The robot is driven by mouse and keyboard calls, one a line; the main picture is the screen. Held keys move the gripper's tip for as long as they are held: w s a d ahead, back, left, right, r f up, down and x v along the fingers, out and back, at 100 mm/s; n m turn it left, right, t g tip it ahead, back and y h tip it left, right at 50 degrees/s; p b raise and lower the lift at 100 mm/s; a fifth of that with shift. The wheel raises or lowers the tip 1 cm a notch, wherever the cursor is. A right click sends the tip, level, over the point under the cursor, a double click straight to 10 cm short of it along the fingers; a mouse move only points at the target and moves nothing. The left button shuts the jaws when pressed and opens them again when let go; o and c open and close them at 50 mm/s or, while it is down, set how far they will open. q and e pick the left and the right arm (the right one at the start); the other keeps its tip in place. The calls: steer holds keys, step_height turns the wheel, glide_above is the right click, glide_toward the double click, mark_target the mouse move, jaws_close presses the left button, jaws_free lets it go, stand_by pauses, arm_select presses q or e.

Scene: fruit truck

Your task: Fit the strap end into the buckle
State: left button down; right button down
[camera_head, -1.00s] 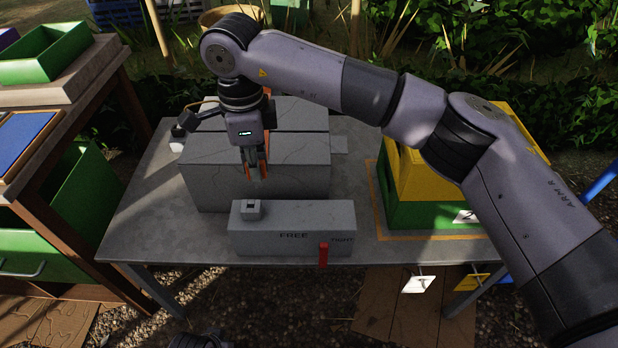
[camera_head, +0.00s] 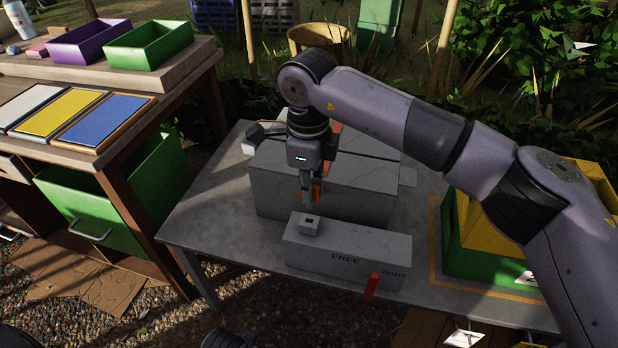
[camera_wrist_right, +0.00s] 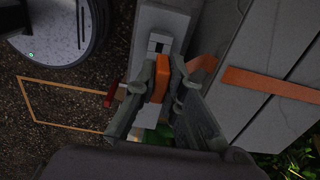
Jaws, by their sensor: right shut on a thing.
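My right gripper (camera_head: 309,197) is shut on the orange strap end (camera_wrist_right: 160,79), which also shows in the head view (camera_head: 317,190). It hangs just above and behind the buckle (camera_head: 309,228), a small grey block with a dark slot on top. The buckle also shows in the wrist view (camera_wrist_right: 158,43), just beyond the fingertips. The strap end looks apart from the slot. The rest of the orange strap (camera_wrist_right: 270,84) runs over the big grey crate (camera_head: 330,196). My left gripper is not in view.
The buckle sits on a long grey box (camera_head: 365,258) marked "FREE", with a red lever (camera_head: 371,285) on its front. A green and yellow crate (camera_head: 480,245) stands to the right on the grey table (camera_head: 215,215). A wooden bench with bins (camera_head: 145,45) stands left.

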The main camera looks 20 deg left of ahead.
mark_target(309, 208)
steer(key=shift+f, duration=1.45)
steer(key=shift+f, duration=1.7)
stand_by(0.4)
steer(key=c, duration=1.6)
jaws_free()
step_height(309, 208, up, 12)
steer(key=shift+s, duration=0.1)
